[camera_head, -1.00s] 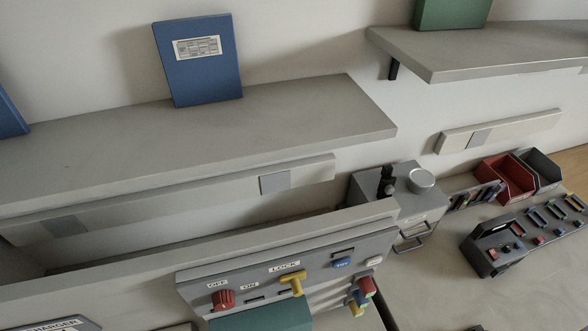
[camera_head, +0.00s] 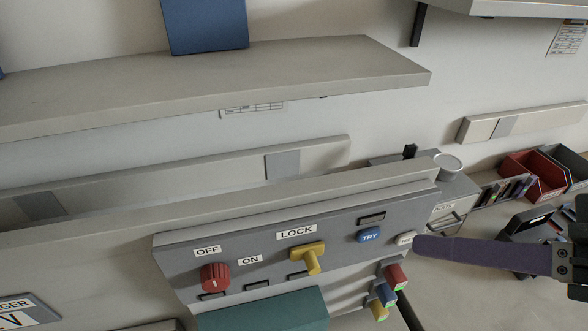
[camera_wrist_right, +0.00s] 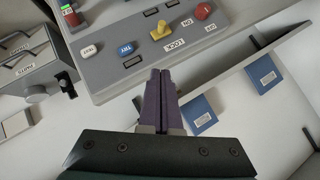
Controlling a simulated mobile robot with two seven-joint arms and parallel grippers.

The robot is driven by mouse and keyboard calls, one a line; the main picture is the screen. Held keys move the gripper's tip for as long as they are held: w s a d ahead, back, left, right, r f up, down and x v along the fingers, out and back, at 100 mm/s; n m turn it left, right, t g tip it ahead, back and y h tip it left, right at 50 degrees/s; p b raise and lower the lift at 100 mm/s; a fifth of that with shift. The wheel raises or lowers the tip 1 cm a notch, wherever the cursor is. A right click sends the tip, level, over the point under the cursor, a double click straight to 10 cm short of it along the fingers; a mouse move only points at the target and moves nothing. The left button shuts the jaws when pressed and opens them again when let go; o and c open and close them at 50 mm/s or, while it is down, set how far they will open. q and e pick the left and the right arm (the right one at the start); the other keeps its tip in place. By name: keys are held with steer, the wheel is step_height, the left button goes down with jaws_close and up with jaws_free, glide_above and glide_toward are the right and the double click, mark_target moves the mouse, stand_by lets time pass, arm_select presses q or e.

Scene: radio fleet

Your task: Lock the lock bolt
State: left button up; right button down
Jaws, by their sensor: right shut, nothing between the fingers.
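The yellow lock bolt (camera_head: 311,257) sits on the sloped grey panel (camera_head: 345,233) below the LOCK label (camera_head: 296,232). It also shows in the right wrist view (camera_wrist_right: 160,31), near the top. My right gripper (camera_head: 418,246) comes in from the right with its purple fingers shut and empty. Its tips overlap the panel's right edge near a white button (camera_head: 405,239); whether they touch it I cannot tell. In the wrist view the shut fingers (camera_wrist_right: 160,74) point at the panel, apart from the bolt. My left gripper is not in view.
A red knob (camera_head: 214,277) by the OFF label and a blue TRY button (camera_head: 369,236) flank the bolt. A teal block (camera_head: 265,313) stands below. Coloured plugs (camera_head: 386,292) stick out at lower right. A ledge (camera_head: 250,202) and a shelf (camera_head: 220,88) run behind the panel.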

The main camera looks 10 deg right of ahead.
steer(key=shift+w, duration=0.1)
glide_above(312, 253)
steer(key=s+d, duration=0.3)
steer(key=d, duration=0.1)
steer(key=f, duration=0.6)
steer(key=shift+w+a+f+p, duration=0.1)
steer(key=shift+w+p, duration=0.15)
steer(key=shift+p, duration=0.1)
steer(key=a+f, duration=0.1)
steer(key=f, duration=0.1)
steer(key=shift+s+a+f, duration=0.2)
steer(key=shift+a+f, duration=0.1)
steer(key=shift+a, duration=0.05)
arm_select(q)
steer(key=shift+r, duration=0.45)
arm_select(e)
steer(key=shift+a+f, duration=0.1)
steer(key=shift+f, duration=0.15)
steer(key=shift+a, duration=0.1)
